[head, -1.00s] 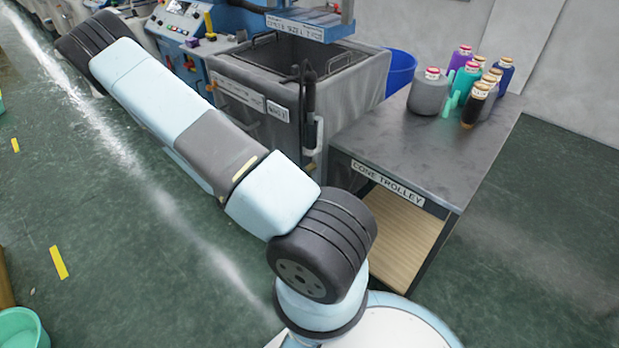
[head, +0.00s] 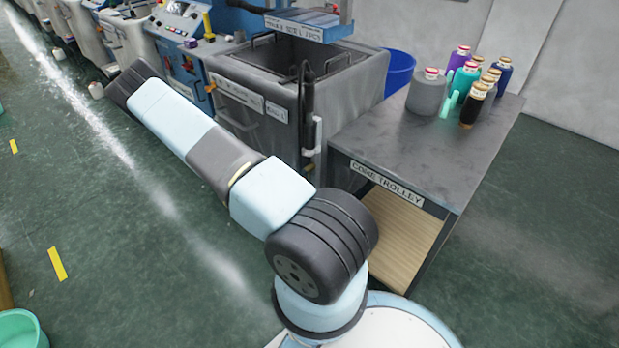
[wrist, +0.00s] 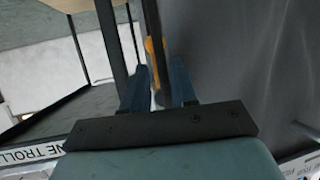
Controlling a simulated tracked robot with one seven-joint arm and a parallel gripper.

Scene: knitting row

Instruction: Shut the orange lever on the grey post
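The orange lever (wrist: 151,58) shows in the wrist view as a narrow upright strip against a dark upright post (wrist: 163,30). My gripper (wrist: 159,66) has its two blue fingers apart, one on each side of the lever in the picture. I see a gap between the fingers and the lever, and cannot tell how deep the lever sits between them. The lower part of the lever is partly hidden near the gripper.
The cone trolley (head: 400,150) stands at the right with several yarn cones on top. A grey tank (head: 365,85) stands beside it, with a dark upright pipe (head: 306,95) at its front. A blue bin (head: 400,68) is behind. The floor at the left is mostly clear.

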